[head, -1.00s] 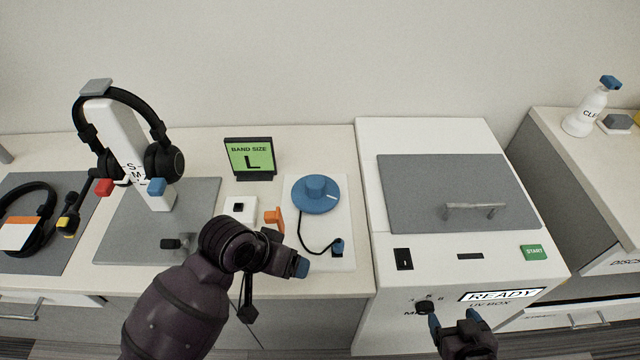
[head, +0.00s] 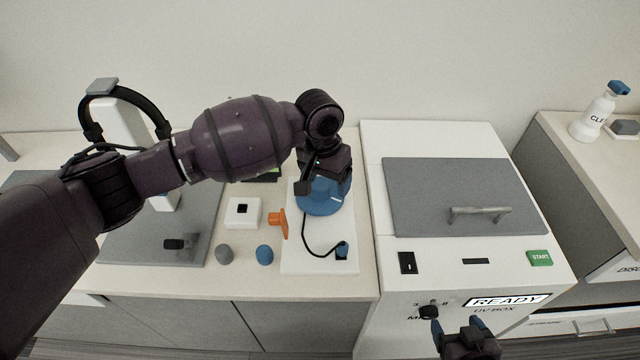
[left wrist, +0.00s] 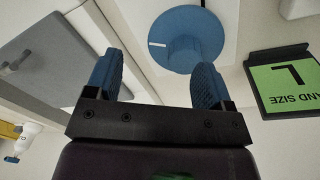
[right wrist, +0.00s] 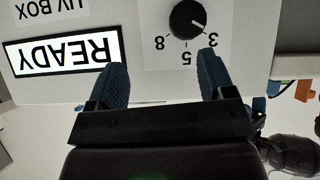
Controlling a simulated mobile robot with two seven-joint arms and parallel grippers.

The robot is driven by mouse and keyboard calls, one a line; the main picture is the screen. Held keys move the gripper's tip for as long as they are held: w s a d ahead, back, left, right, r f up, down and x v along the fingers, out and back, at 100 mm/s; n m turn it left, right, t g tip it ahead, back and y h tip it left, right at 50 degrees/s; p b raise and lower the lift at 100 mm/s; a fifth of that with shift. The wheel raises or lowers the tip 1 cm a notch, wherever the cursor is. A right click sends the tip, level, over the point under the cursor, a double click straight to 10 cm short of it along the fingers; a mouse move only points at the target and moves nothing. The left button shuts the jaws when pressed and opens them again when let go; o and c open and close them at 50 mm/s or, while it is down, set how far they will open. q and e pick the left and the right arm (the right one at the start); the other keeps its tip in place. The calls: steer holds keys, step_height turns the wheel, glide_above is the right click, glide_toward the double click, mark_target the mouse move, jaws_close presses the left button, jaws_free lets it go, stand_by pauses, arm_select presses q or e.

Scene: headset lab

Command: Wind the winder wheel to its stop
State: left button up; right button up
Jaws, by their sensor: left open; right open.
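The blue winder wheel (head: 318,202) sits on a white base plate (head: 300,262) on the counter. In the left wrist view, the wheel (left wrist: 188,22) shows its raised hub (left wrist: 184,53) and a white mark at its left. My left gripper (head: 321,178) is over the wheel, partly hiding it. It also shows in the left wrist view (left wrist: 156,75), open and empty, with the hub ahead of and between its fingers; I cannot tell whether they touch. My right gripper (head: 457,324) is open and empty in front of the UV box; it also shows in the right wrist view (right wrist: 160,80).
A black cable (head: 307,238) runs from the wheel to a plug. An orange lever (head: 279,223) and white block (head: 242,212) stand left of the plate. The UV box (head: 370,180) stands right, with a dial (head: 429,312). The green band size sign (left wrist: 286,81) is close by.

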mark_target(320, 184)
arm_select(q)
steer(key=w+a+r+n+y, duration=0.1)
steer(key=w+r, duration=0.3)
steer(key=f+b, duration=0.1)
steer(key=f, duration=0.4)
steer(key=f+b, duration=0.1)
steer(key=f, duration=0.4)
steer(key=shift+w+a+f, duration=0.2)
steer(key=shift+f, duration=0.2)
steer(key=shift+c, duration=0.2)
steer(key=c, duration=0.9)
steer(key=shift+m, duration=0.4)
